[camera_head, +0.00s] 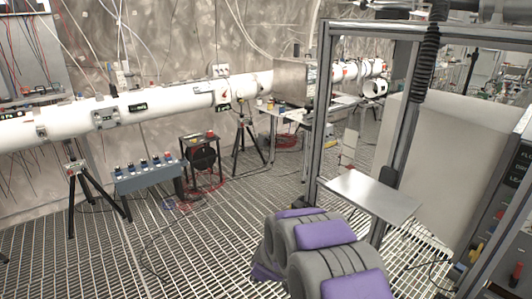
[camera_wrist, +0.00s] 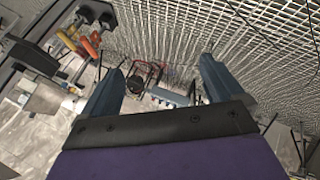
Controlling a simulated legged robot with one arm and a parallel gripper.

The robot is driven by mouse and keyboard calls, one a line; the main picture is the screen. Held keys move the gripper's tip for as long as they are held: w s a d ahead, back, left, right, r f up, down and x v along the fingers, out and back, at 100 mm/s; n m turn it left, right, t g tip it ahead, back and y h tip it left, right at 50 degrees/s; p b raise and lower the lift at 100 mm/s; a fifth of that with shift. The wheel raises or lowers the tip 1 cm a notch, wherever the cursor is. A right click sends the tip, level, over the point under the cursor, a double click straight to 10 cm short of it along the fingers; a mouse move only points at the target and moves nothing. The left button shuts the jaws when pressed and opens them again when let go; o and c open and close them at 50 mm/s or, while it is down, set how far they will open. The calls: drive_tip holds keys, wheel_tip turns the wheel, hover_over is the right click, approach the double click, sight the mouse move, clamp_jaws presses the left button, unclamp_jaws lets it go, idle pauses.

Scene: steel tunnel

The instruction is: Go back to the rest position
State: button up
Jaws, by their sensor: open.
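My gripper (camera_wrist: 162,68) shows in the wrist view, with its two blue-grey fingers spread wide apart. It is open, and nothing sits between the fingers. Behind the gap I see distant floor equipment, well away from the fingertips. In the head view, purple and grey parts of my own arm fill the bottom centre, folded low and close to me. The fingers cannot be made out in that view.
A metal frame (camera_head: 323,120) with a small grey shelf (camera_head: 372,194) stands close on the right. A white pipe (camera_head: 160,102) runs along the back wall. A black tripod (camera_head: 83,190), a button box (camera_head: 147,176) and a reel stand (camera_head: 202,157) stand left. Grated floor (camera_head: 215,250) is clear between.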

drive_tip(key=s+d+r+m+g+y, duration=0.1)
drive_tip(key=s+d+r+m+g, duration=0.1)
drive_tip(key=s+r, duration=0.6)
drive_tip(key=s+d+r+m+g+y, duration=0.1)
drive_tip(key=s+r+m+g, duration=0.1)
drive_tip(key=s+r, duration=0.6)
drive_tip(key=s+d+r+m+g+h, duration=0.1)
drive_tip(key=s+d, duration=0.3)
drive_tip(key=s, duration=0.5)
drive_tip(key=s+d+r+m+g+h, duration=0.1)
drive_tip(key=s+d+m+g, duration=0.1)
drive_tip(key=s, duration=0.8)
drive_tip(key=s+d+r+m+g+h, duration=0.1)
drive_tip(key=s+d+m, duration=0.3)
drive_tip(key=s, duration=0.6)
drive_tip(key=shift+d+g, duration=0.5)
drive_tip(key=shift+d, duration=0.45)
drive_tip(key=shift+a, duration=0.1)
